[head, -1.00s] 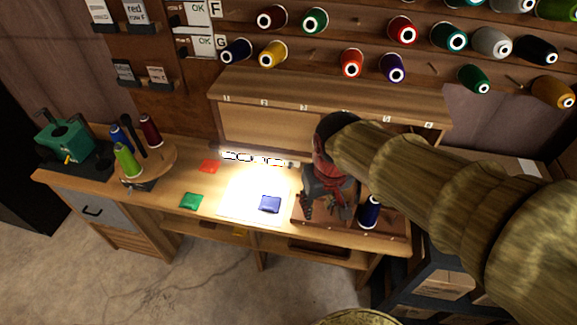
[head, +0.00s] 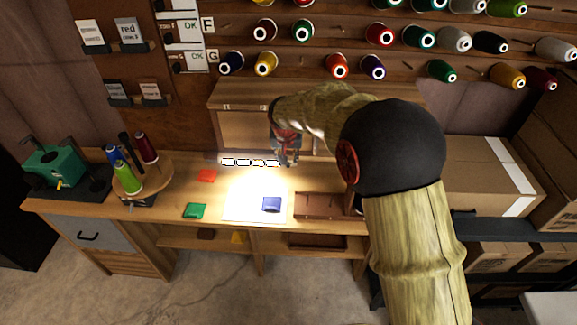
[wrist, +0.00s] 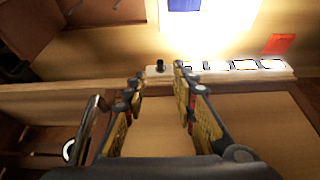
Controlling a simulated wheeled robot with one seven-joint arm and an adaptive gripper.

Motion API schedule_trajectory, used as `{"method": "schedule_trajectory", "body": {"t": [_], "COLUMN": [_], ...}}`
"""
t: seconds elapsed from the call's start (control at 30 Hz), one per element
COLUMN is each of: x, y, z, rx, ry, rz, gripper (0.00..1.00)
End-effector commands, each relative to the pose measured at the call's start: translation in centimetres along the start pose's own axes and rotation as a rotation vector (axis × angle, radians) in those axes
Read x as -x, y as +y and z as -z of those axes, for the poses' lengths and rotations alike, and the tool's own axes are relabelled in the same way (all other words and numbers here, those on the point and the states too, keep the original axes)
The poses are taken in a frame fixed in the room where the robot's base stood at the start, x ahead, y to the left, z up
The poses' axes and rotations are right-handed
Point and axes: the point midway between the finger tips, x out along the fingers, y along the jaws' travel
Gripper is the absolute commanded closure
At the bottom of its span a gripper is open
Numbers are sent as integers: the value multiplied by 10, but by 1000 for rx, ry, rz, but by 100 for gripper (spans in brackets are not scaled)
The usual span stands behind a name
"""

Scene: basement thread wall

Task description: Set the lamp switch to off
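The lit lamp bar (head: 243,162) runs along the back of the workbench and throws a bright glow onto the bench. In the wrist view the bar (wrist: 235,66) is pale with several bright segments. A small black knob, which looks like the lamp switch (wrist: 160,66), stands at its left end there. My gripper (wrist: 159,80) is open and empty, its two fingers apart, with the knob just beyond the gap between the tips. I cannot tell that they touch. In the head view my gripper (head: 288,160) is at the bar's right end, and the knob is hidden.
A white sheet (head: 240,209) with a blue packet (head: 271,204), a green packet (head: 195,210) and a red packet (head: 207,175) lie on the bench. A brown tray (head: 322,205) is at right. Wooden compartments (head: 240,130) rise behind the bar. A round spool stand (head: 155,178) is left.

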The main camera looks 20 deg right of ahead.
Motion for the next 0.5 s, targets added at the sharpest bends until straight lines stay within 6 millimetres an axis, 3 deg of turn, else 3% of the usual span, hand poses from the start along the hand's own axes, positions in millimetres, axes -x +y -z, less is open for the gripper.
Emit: {"method": "schedule_trajectory", "body": {"t": [0.3, 0.5], "x": [-50, -65], "y": [0, 0], "z": [-1, 0], "rx": [1, 1], "ry": [-2, 0], "rz": [0, 0], "gripper": [73, 73]}}
